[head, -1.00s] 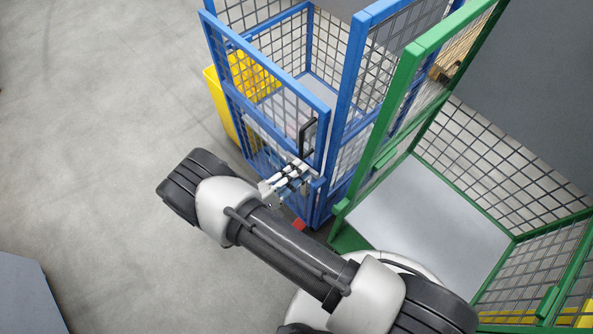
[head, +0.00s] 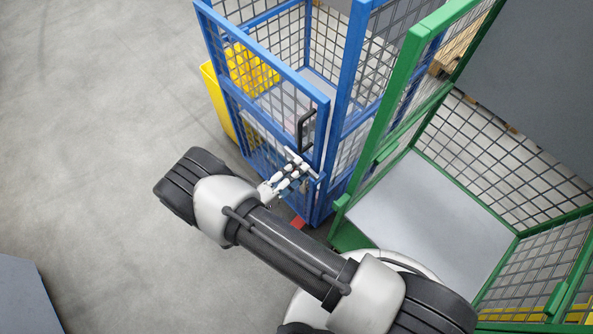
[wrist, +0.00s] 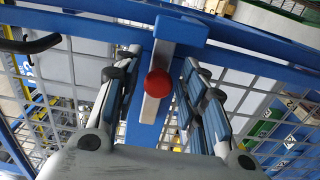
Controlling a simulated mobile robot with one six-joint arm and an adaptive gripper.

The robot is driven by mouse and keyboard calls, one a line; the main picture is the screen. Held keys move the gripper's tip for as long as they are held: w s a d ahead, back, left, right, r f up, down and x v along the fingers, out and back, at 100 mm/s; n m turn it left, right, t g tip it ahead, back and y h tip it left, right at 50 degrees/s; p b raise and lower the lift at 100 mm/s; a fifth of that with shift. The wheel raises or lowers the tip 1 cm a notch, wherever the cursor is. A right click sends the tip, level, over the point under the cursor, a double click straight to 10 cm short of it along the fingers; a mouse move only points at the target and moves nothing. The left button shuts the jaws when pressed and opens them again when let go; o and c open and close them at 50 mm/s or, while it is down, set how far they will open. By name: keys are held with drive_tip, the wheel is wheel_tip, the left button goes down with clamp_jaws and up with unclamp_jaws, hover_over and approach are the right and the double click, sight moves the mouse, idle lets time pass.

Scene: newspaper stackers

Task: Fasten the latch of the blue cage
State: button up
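The blue cage (head: 344,90) stands at the upper middle of the head view. Its mesh door, with a black handle (head: 306,128), faces my arm. The latch shows in the wrist view as a grey metal bar (wrist: 161,54) with a round red knob (wrist: 158,83), in front of a blue upright and below a blue bracket (wrist: 181,28). My gripper (wrist: 160,75) is open, one finger on each side of the knob, with visible gaps to it. In the head view my gripper (head: 302,169) is at the door's edge below the handle and hides the latch.
A green cage (head: 392,105) with a grey floor panel stands close on the right of the blue cage. A yellow bin (head: 219,103) is behind the blue cage's left side. The floor on the left is clear. A grey surface (head: 28,295) is at the lower left.

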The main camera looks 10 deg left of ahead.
drive_tip(key=shift+o, duration=0.2)
drive_tip(key=v, duration=1.2)
idle(0.4)
